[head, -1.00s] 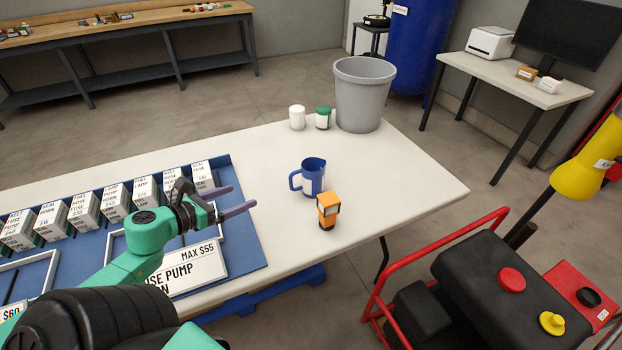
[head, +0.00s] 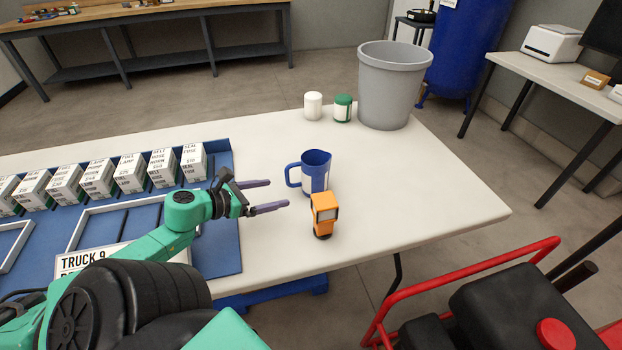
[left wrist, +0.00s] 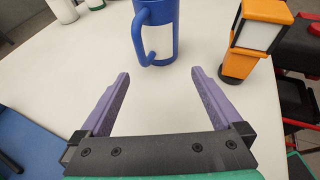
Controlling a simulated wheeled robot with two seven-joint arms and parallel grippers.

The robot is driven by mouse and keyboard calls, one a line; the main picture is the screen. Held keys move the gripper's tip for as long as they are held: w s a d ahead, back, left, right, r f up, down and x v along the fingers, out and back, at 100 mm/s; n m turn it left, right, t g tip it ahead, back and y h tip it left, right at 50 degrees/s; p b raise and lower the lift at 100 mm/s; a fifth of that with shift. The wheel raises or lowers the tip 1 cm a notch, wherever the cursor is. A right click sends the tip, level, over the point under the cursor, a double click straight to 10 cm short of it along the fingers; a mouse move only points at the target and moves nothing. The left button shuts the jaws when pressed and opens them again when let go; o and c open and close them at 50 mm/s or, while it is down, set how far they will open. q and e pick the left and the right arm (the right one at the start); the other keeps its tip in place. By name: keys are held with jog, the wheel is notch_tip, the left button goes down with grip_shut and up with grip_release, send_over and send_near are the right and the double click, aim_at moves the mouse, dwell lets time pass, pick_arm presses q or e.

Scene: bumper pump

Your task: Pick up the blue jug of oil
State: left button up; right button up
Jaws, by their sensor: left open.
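The blue jug (head: 316,172) with a pale label stands upright on the white table, its handle toward the left in the head view. In the left wrist view the jug (left wrist: 156,30) is straight ahead, beyond the fingertips, with its handle facing me. My left gripper (head: 279,195) is open and empty, to the left of the jug and a little nearer, with a gap between. In the left wrist view the purple fingers of the left gripper (left wrist: 160,75) are spread wide with bare table between them. My right gripper is not in view.
An orange device (head: 323,213) stands close in front of the jug, right of it in the wrist view. A white canister (head: 313,106), a green-and-white canister (head: 343,108) and a grey bin (head: 391,85) stand behind. A blue tray (head: 226,258) with boxes lies left.

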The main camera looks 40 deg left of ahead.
aim_at(305, 185)
pick_arm(q)
jog(key=x, duration=0.4)
jog(key=b+x, duration=0.1)
jog(key=x, duration=0.4)
jog(key=b+x, duration=0.1)
jog(key=x, duration=0.4)
jog(key=shift+w+d+r, duration=0.1)
jog(key=shift+w+r, duration=0.1)
jog(key=shift+r, duration=0.05)
jog(key=shift+s, duration=0.1)
jog(key=shift+r, duration=0.1)
jog(key=c, duration=1.3)
jog(key=shift+r, duration=0.15)
